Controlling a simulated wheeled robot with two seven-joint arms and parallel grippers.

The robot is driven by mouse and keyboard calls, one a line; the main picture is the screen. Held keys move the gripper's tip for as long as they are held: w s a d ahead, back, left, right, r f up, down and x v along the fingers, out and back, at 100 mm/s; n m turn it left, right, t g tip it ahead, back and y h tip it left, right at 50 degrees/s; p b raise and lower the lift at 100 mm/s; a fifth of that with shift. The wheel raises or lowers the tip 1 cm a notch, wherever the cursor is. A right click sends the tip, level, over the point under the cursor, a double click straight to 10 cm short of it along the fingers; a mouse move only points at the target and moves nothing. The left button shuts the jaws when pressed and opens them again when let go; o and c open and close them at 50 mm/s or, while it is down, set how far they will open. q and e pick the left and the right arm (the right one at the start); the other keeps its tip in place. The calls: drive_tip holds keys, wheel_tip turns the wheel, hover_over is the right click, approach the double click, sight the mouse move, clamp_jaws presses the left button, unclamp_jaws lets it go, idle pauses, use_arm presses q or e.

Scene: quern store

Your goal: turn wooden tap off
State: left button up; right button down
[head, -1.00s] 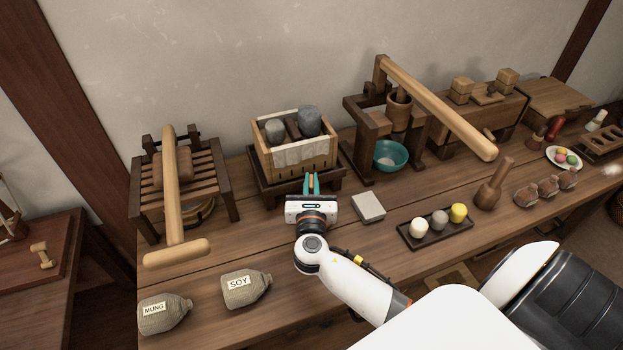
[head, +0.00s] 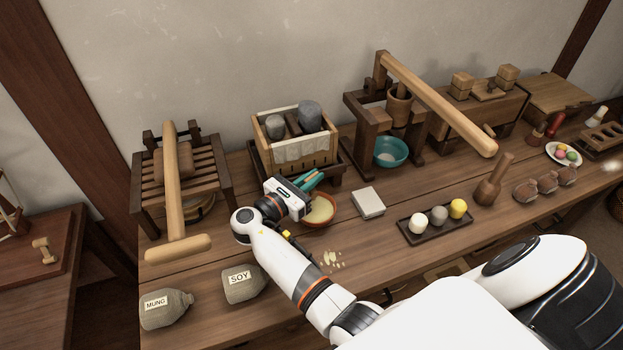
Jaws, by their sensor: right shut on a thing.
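My right gripper (head: 318,178) is at the lower front of the slatted wooden box (head: 318,155), which stands on a dark wooden stand (head: 262,172). Its teal fingers are shut at the place of the wooden tap, and they and the white gripper body hide the tap, so its angle cannot be seen. A reddish-brown bowl (head: 328,219) with pale yellowish contents sits on the table just below the gripper, partly covered by it. My left gripper is not in view.
Pale bits (head: 333,259) lie on the table in front of the bowl. A square grey block (head: 368,202) and a dark tray (head: 435,228) stand to the right. SOY (head: 240,288) and MUNG (head: 163,310) sacks lie front left, near my arm.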

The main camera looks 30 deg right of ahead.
drive_tip(key=shift+m+g, duration=0.3)
drive_tip(key=shift+g, duration=0.1)
drive_tip(key=c, duration=1.5)
unclamp_jaws()
